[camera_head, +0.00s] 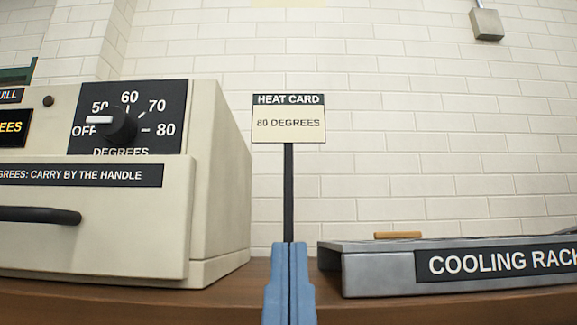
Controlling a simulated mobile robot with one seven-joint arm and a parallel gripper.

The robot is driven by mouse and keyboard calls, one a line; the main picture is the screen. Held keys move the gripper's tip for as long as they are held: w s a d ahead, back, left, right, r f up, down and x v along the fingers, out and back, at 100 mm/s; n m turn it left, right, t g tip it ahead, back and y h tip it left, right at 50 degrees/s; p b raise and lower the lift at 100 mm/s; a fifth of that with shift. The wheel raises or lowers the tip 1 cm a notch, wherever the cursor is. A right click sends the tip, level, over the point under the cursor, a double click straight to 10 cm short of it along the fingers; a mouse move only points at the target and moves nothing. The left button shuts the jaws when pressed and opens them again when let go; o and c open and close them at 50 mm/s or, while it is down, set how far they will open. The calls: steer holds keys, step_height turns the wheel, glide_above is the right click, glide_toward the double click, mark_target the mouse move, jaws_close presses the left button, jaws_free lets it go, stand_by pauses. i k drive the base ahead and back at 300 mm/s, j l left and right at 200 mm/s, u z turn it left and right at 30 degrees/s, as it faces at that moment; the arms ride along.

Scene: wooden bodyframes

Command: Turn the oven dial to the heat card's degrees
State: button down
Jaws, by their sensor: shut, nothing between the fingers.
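The oven (220,190) stands at the left with a black dial (120,125) on a dark panel marked OFF, 50, 60, 70 and 80 DEGREES. The dial's white mark points left, beside OFF. The heat card (288,123) stands upright on a black post right of the oven and reads 80 DEGREES. My gripper (289,248), blue, is at the bottom middle, in front of the post's foot as seen here. It is shut and empty, right of the oven and apart from the dial.
The oven's front has a dark handle (40,214) below a label reading CARRY BY THE HANDLE. A grey cooling rack (380,272) with a wooden piece (398,235) at its back stands at the right. A white brick wall is behind.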

mark_target(113, 123)
steer(key=u, duration=0.7)
steer(key=j+z, duration=0.2)
steer(key=j, duration=0.25)
